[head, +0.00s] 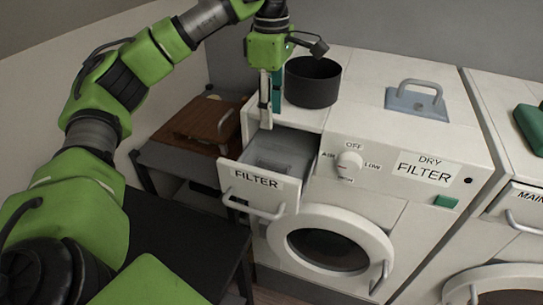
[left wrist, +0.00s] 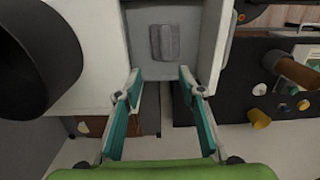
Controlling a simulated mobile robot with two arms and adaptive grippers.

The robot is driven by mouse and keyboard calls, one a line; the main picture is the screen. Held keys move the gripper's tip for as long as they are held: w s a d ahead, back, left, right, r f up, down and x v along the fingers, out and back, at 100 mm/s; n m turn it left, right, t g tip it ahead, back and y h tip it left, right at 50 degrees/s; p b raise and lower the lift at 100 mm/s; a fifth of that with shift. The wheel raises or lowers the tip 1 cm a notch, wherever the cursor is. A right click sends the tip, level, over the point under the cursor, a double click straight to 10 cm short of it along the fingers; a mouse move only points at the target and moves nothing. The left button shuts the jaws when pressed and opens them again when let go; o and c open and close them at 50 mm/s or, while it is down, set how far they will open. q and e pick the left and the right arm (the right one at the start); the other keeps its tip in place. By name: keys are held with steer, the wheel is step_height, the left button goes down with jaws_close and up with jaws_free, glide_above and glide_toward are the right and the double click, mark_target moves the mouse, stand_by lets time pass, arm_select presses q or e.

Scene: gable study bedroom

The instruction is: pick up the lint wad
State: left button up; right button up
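The open filter drawer (head: 258,186) sticks out from the front of a white dryer (head: 400,150) and is labelled FILTER. A grey, roughly rectangular piece that looks like the lint wad (left wrist: 164,42) lies on the drawer floor in the left wrist view; in the head view the drawer's inside is dim and I cannot make the wad out clearly. My right gripper is not in view.
A dark round pot (head: 313,82) stands on the dryer top close to my left gripper. A grey-blue plate with a handle (head: 417,101) lies farther right. A brown wooden box (head: 199,122) sits on a dark stand at left. Several small items lie on a dark surface (left wrist: 240,85).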

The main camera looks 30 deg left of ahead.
mark_target(273, 162)
arm_select(q)
steer(key=f, duration=0.1)
steer(key=s+d+f, duration=0.1)
steer(key=f, duration=0.2)
steer(key=shift+s+d+f, duration=0.3)
steer(key=shift+s+f, duration=0.1)
steer(key=shift+w+a+f+p, duration=0.15)
steer(key=shift+f+p, duration=0.05)
steer(key=shift+f, duration=0.4)
steer(key=shift+w+a+f+p, duration=0.15)
steer(key=shift+f, duration=0.45)
step_height(273, 162, down, 2)
steer(key=shift+s+d+p, duration=0.1)
steer(key=shift+d+p, duration=0.05)
steer(key=shift+p, duration=0.65)
step_height(273, 162, down, 3)
steer(key=shift+f+p, duration=0.15)
steer(key=shift+p, duration=0.3)
steer(key=shift+f, duration=0.15)
steer(key=shift+c, duration=0.3)
steer(key=c, duration=1)
steer(key=shift+o, duration=0.2)
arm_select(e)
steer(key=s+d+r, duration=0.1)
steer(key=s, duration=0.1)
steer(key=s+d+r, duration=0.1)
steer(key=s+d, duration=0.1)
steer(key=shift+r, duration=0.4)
